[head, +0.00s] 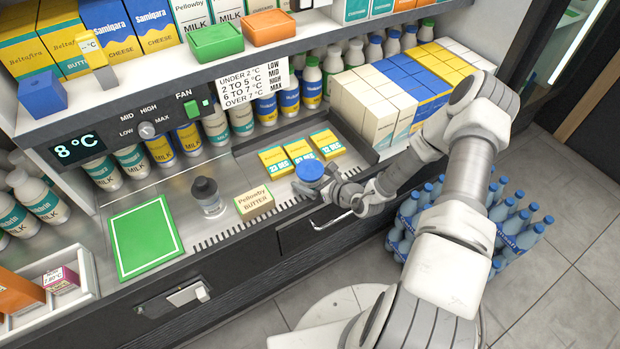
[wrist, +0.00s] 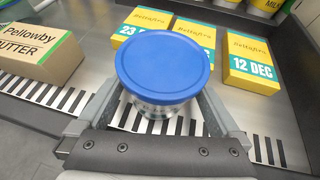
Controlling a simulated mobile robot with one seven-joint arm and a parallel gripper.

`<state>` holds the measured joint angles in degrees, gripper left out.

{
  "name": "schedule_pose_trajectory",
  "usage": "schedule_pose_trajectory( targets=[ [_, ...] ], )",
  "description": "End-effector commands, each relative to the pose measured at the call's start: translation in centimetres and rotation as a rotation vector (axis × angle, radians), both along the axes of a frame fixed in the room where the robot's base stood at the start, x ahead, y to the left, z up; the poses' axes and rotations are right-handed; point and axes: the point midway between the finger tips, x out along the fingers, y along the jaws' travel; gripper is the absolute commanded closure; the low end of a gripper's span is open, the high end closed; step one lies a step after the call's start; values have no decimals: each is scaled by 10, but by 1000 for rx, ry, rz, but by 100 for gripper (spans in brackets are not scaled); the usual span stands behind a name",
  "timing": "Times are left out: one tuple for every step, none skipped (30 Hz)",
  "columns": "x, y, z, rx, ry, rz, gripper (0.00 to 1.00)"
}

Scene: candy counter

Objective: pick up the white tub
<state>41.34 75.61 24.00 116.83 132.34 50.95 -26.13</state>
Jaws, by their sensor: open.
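A round tub with a wide blue lid (head: 310,170) stands on the lower shelf near its front edge. In the wrist view its blue lid (wrist: 164,66) fills the middle, and a little of a pale, shiny body shows below it; most of the body is hidden. No other tub shows clearly. My gripper (head: 328,184) is at the tub from the front right. In the wrist view my gripper (wrist: 160,100) is open, with one finger on each side of the tub. I cannot tell whether the fingers touch it.
A Pellowby butter box (head: 254,201) lies left of the tub, with a dark-capped bottle (head: 207,196) beyond. Yellow dated packs (head: 300,151) lie close behind the tub. A green mat (head: 146,241) is bare at the left. The upper shelf edge (head: 120,127) overhangs the rear.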

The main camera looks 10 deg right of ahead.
Motion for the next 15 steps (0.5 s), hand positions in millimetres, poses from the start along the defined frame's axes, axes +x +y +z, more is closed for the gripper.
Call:
schedule_pose_trajectory(
  targets=[
    [1, 0, 0, 0, 0, 0, 0],
    [0, 0, 0, 0, 0, 0, 0],
    [0, 0, 1, 0, 0, 0, 0],
    [0, 0, 1, 0, 0, 0, 0],
    [0, 0, 1, 0, 0, 0, 0],
    [0, 0, 1, 0, 0, 0, 5],
    [0, 0, 1, 0, 0, 0, 11],
    [0, 0, 1, 0, 0, 0, 16],
    [0, 0, 1, 0, 0, 0, 23],
    [0, 0, 1, 0, 0, 0, 29],
    [0, 0, 1, 0, 0, 0, 34],
    [0, 0, 1, 0, 0, 0, 41],
    [0, 0, 1, 0, 0, 0, 47],
    [0, 0, 1, 0, 0, 0, 52],
    [0, 0, 1, 0, 0, 0, 59]
  ],
)
